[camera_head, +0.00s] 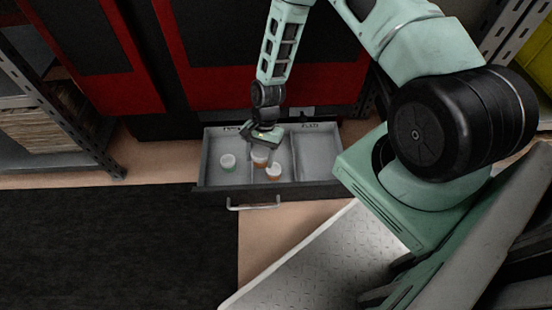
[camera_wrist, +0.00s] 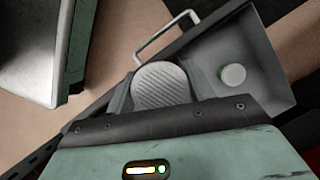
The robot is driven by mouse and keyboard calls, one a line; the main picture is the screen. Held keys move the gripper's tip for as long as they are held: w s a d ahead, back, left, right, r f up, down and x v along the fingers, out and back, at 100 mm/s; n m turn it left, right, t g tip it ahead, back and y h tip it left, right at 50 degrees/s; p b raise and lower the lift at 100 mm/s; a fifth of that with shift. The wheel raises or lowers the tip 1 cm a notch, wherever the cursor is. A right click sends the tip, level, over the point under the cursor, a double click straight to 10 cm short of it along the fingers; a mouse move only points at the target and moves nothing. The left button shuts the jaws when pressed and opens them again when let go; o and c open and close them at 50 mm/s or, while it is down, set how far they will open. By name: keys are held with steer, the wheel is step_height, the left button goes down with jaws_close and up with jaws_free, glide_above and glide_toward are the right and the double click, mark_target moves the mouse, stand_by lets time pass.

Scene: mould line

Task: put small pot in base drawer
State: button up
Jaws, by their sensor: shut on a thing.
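The base drawer (camera_head: 318,182) is pulled open, with a grey inside split into compartments. A green pot with a white lid (camera_head: 228,162) stands in the left compartment and shows in the wrist view (camera_wrist: 233,75).
The drawer's bar handle (camera_head: 253,205) faces the front. The right compartment (camera_head: 316,158) is empty. Red and black cabinets (camera_head: 215,50) rise behind. A metal shelf (camera_head: 45,130) stands at the left. A dark mat (camera_head: 110,245) lies on the floor.

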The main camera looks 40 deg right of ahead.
steer(key=s+a+f+m+t+p, duration=0.2)
steer(key=s+f+m+t, duration=0.15)
steer(key=s+m, duration=0.35)
steer(key=s+a+f+m+t+p, duration=0.1)
steer(key=s+a+f+m+t, duration=0.1)
steer(key=s+f+m, duration=0.35)
steer(key=w+d+b, duration=0.6)
steer(key=w+d, duration=0.3)
steer(key=w, duration=0.4)
steer(key=w+d+b, duration=0.7)
steer(key=w+d, duration=0.1)
steer(key=w, duration=0.4)
steer(key=shift+m, duration=0.35)
steer(key=f+b, duration=0.4)
steer(key=f, duration=0.1)
steer(key=f+b, duration=0.2)
steer(key=shift+w+d+f+b, duration=0.15)
steer(key=shift+w+d+b, duration=0.2)
steer(key=shift+w+b, duration=0.05)
step_height(320, 180, down, 5)
steer(key=b, duration=0.4)
steer(key=shift+r+b, duration=0.2)
steer(key=shift+b, duration=0.15)
steer(key=shift+r, duration=0.1)
